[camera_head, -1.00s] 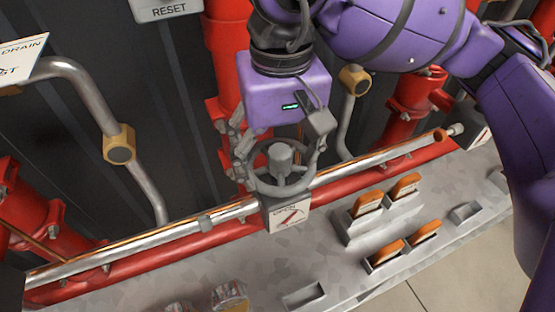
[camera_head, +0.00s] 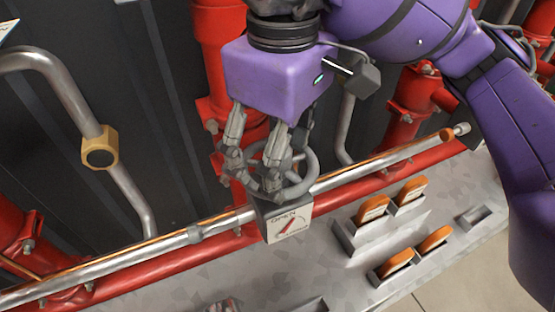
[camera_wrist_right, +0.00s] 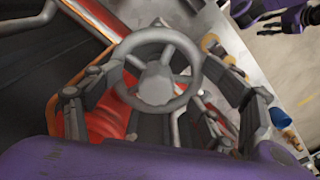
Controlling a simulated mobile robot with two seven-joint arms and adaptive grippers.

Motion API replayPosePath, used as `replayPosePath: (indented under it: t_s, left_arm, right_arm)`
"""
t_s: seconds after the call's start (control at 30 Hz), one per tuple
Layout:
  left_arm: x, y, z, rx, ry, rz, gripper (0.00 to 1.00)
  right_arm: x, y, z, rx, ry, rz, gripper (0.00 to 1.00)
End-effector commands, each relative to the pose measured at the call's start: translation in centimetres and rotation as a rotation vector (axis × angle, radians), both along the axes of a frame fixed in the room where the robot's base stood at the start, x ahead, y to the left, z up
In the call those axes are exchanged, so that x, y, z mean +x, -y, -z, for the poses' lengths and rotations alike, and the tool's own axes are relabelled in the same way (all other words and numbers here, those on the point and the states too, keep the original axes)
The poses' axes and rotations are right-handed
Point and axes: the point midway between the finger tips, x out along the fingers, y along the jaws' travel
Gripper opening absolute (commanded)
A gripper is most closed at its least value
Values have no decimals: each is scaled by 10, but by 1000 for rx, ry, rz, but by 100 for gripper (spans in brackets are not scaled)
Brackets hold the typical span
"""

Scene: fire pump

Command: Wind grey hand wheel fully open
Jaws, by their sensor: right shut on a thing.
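The grey hand wheel (camera_head: 310,178) has a round rim and a central hub, above a small white plate marked OPEN (camera_head: 288,224) with a red pointer. In the right wrist view the wheel (camera_wrist_right: 158,34) faces me, with its spokes and hub (camera_wrist_right: 157,84) clear. My right gripper (camera_head: 250,172) reaches down over the wheel and is shut on it, its fingers at the rim and hiding part of it. In the right wrist view its fingers (camera_wrist_right: 158,112) straddle the wheel. Grey fingers of my left gripper (camera_wrist_right: 252,14) show small at the upper right there; their opening is unclear.
A silver pipe (camera_head: 120,258) and red pipe run along behind the grey ledge (camera_head: 190,290). Orange-handled switches (camera_head: 372,209) stand right of the wheel. A bent pipe with a yellow fitting (camera_head: 100,150) is at left. Vertical red pipes (camera_head: 220,60) rise behind the gripper.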

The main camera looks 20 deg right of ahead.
Motion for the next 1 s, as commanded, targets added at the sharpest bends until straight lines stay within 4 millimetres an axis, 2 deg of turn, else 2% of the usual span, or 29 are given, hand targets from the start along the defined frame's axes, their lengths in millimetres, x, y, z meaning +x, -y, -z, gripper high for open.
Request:
replayPosePath:
  t_s: [0.03, 0.47, 0.8, 1.0]
  left_arm:
    - [-1, 0, 3, 0, -3, 0, 32]
    - [-2, 0, 6, 0, -6, 0, 32]
    - [-10, 0, 26, 0, -23, 0, 32]
    - [-11, 0, 28, 0, -25, 0, 32]
  right_arm:
    - [-3, 1, 8, -7, -17, -39, 44]
    - [-2, 2, 6, -9, -14, -127, 41]
    - [0, 5, 8, -8, -16, -635, 41]
    - [0, 5, 6, -9, -14, -773, 42]
